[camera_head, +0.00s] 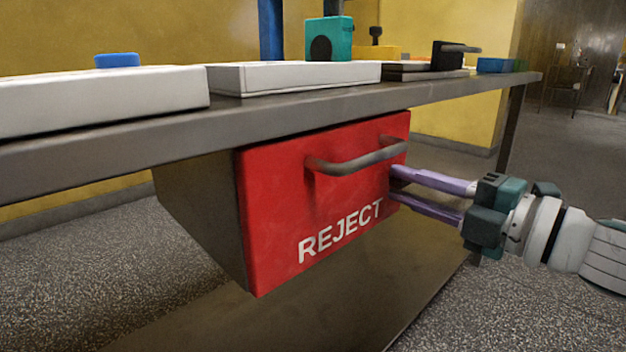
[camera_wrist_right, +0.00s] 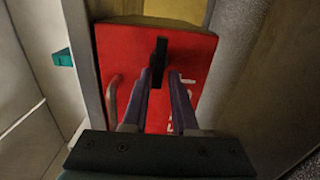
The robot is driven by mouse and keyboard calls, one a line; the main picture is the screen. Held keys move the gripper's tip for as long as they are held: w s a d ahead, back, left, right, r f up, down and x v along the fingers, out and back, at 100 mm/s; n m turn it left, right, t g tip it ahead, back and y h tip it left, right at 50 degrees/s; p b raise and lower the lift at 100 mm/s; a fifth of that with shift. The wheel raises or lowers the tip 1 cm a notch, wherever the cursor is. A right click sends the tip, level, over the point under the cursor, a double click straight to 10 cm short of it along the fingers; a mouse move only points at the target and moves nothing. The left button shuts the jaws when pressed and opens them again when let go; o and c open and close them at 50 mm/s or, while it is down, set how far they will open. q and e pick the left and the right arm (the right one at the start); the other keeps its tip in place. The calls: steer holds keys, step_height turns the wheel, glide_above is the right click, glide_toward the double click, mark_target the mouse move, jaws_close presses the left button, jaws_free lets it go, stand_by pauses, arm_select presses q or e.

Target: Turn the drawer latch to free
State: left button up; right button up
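The red drawer front (camera_head: 280,200) is marked REJECT and has a grey bar handle (camera_head: 355,160). It appears closed under the steel table. The dark latch (camera_wrist_right: 158,60) shows in the right wrist view as a narrow bar on the red front (camera_wrist_right: 125,60). In the head view the latch is hidden. My right gripper (camera_head: 394,183) is at the right end of the drawer front, below the handle. Its purple fingers are apart, with the latch's near end between their tips (camera_wrist_right: 161,76). I cannot tell whether they touch it. My left gripper is not in view.
The steel tabletop edge (camera_head: 300,118) runs just above the drawer. White trays (camera_head: 300,76), a teal block (camera_head: 330,40) and a black item (camera_head: 450,55) stand on the table. A lower shelf (camera_head: 300,320) lies beneath the drawer. The floor to the right is open.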

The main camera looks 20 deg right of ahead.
steer(key=shift+o, duration=1.1)
steer(key=shift+r, duration=0.1)
steer(key=shift+s+d, duration=0.1)
steer(key=shift+s, duration=0.25)
steer(key=p+v, duration=0.2)
steer(key=v, duration=0.7)
steer(key=shift+s+d, duration=0.1)
steer(key=shift+d, duration=0.05)
